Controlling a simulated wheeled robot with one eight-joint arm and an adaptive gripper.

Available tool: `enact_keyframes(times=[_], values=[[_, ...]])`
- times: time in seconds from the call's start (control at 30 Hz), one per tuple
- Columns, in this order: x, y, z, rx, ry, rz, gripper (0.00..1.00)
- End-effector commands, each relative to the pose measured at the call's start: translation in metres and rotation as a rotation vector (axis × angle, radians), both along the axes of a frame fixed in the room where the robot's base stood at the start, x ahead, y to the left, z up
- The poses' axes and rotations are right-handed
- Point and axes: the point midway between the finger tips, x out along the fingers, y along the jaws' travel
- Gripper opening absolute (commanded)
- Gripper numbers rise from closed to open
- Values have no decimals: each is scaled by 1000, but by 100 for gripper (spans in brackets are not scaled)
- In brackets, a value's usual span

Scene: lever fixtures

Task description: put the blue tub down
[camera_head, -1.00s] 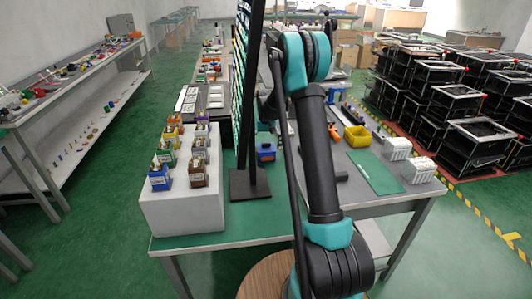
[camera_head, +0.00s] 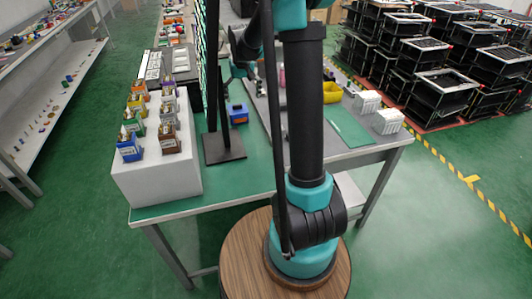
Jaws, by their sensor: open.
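The blue tub (camera_head: 238,114) stands upright on the green table top, just behind and to the right of the black stand's foot. My gripper (camera_head: 260,72) shows small and partly hidden behind my own arm, above and to the right of the tub in the picture. It is open and apart from the tub. Nothing shows held in it. The fingertips are too small to make out clearly.
A tall black stand (camera_head: 224,146) rises left of the tub. A white block (camera_head: 160,177) with several small boxes stands at the left. A yellow bin (camera_head: 332,92), a green mat (camera_head: 349,127) and white racks (camera_head: 387,121) lie to the right. The front green strip is clear.

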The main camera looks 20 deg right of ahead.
Motion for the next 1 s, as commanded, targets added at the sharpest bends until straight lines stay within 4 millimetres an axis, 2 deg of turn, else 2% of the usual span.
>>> enact_keyframes(times=[0.03,0.27,0.37,0.5,0.6,0.7,0.8,0.9,1.0], values=[[-22,-2,2,1,-16,0,94],[-102,-8,-1,2,-88,-1,94],[-144,-10,-7,2,-123,-1,94],[-205,-13,-23,2,-175,-2,94],[-245,-15,-38,1,-210,-3,94],[-276,-16,-51,0,-238,-3,94],[-297,-16,-62,0,-259,-3,94],[-308,-16,-68,-1,-269,-2,97],[-304,-16,-68,-2,-281,-3,97]])
